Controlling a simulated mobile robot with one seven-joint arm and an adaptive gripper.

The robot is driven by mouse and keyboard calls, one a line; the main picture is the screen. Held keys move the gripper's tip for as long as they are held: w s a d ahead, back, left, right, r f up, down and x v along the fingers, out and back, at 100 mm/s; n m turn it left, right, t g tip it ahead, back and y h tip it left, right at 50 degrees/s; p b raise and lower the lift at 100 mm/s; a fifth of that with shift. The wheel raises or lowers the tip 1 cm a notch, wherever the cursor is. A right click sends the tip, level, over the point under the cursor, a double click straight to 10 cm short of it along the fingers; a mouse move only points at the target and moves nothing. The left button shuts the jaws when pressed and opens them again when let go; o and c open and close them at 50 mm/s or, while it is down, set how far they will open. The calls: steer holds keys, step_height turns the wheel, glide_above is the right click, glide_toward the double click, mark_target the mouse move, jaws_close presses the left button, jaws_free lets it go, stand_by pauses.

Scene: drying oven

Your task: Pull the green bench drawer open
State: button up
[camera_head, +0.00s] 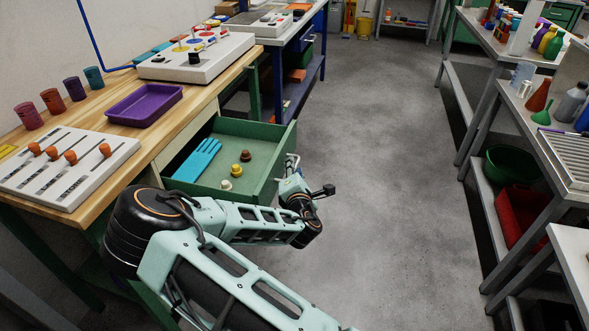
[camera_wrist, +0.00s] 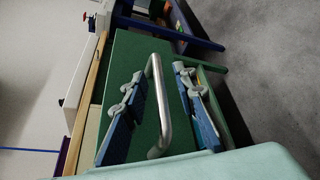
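The green bench drawer (camera_head: 240,128) stands pulled out from the wooden bench in the head view. Its inside shows a blue glove-like item (camera_head: 197,160) and three small knobs in brown, yellow and white. In the wrist view the green drawer front (camera_wrist: 130,65) carries a grey metal bar handle (camera_wrist: 164,105). My gripper (camera_wrist: 162,112) is open, with one blue-padded finger on each side of the handle. Gaps show between the bar and both fingers. In the head view my gripper (camera_head: 292,165) is at the outer front of the drawer, and the handle is hidden there.
On the bench top (camera_head: 127,112) are a purple tray (camera_head: 143,104), a panel with orange-knobbed sliders (camera_head: 66,165) and several coloured cups. A blue-framed bench stands behind. Grey shelving with a green bowl (camera_head: 510,165) and red bin (camera_head: 522,215) lines the right. The floor between is clear.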

steer(key=v, duration=1.2)
stand_by(0.3)
